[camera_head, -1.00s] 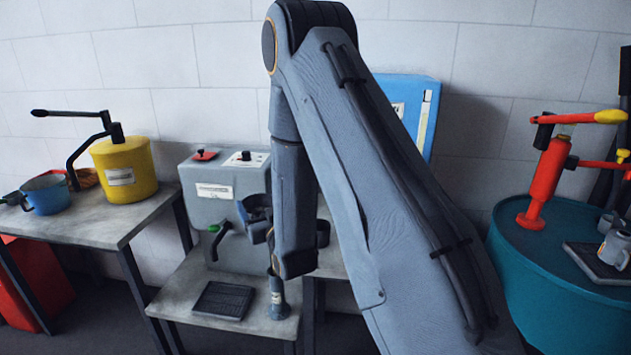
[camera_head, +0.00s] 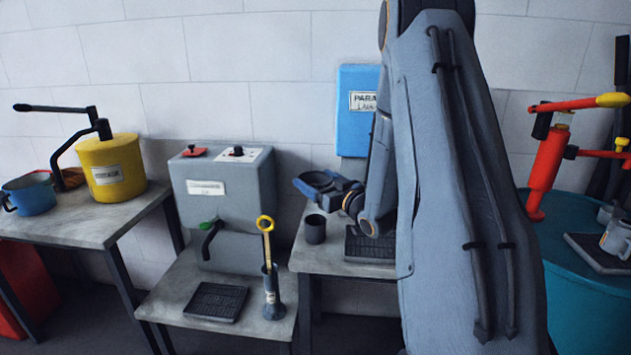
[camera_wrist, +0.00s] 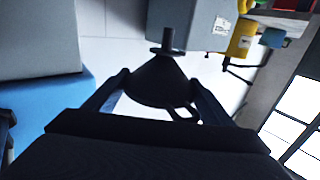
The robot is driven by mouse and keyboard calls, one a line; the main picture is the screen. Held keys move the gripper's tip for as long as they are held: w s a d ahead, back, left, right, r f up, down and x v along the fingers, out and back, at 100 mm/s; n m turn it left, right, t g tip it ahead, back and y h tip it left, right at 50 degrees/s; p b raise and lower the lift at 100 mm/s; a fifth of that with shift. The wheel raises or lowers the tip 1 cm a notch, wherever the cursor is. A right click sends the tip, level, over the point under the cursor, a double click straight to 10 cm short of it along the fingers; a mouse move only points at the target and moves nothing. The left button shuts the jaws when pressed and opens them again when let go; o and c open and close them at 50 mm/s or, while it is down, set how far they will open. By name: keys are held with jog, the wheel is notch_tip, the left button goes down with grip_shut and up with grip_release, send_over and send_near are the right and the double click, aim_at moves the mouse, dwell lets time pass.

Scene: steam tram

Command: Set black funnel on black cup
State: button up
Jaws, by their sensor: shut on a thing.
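My gripper (camera_wrist: 155,95) is shut on the black funnel (camera_wrist: 160,80), which sits between the two fingers in the wrist view, its spout and a loop handle showing. In the head view my gripper (camera_head: 328,185) holds the dark funnel (camera_head: 319,180) above the table. The black cup (camera_head: 315,229) stands upright on the grey table (camera_head: 305,258), just below the gripper in the picture and apart from it. The cup cannot be made out in the wrist view.
A black ribbed tray (camera_head: 368,246) lies right of the cup, partly behind my arm. A grey machine (camera_head: 222,205) with a green-tipped handle stands left. A yellow-ringed rod (camera_head: 266,238) stands upright in a grey holder (camera_head: 273,300) on the lower table. A blue box (camera_head: 357,135) hangs behind.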

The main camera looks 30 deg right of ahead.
jog(key=shift+f+b, duration=1.85)
jog(key=shift+f, duration=1.1)
jog(key=shift+f+b, duration=1.35)
jog(key=shift+f, duration=1.05)
jog(key=shift+s+a+f, duration=0.1)
jog(key=shift+s+f, duration=0.1)
jog(key=shift+f, duration=0.25)
jog(key=o, duration=1.2)
jog(key=shift+f, duration=0.1)
jog(key=shift+s, duration=0.15)
jog(key=shift+f, duration=0.1)
jog(key=shift+s+d+r, duration=0.2)
jog(key=shift+s+r, duration=0.2)
jog(key=shift+s+d+r+p, duration=0.1)
jog(key=shift+s+r+p, duration=0.15)
jog(key=shift+s+p, duration=0.45)
jog(key=shift+s+d+r+p, duration=0.1)
jog(key=shift+s+r+p, duration=0.15)
jog(key=shift+s, duration=0.85)
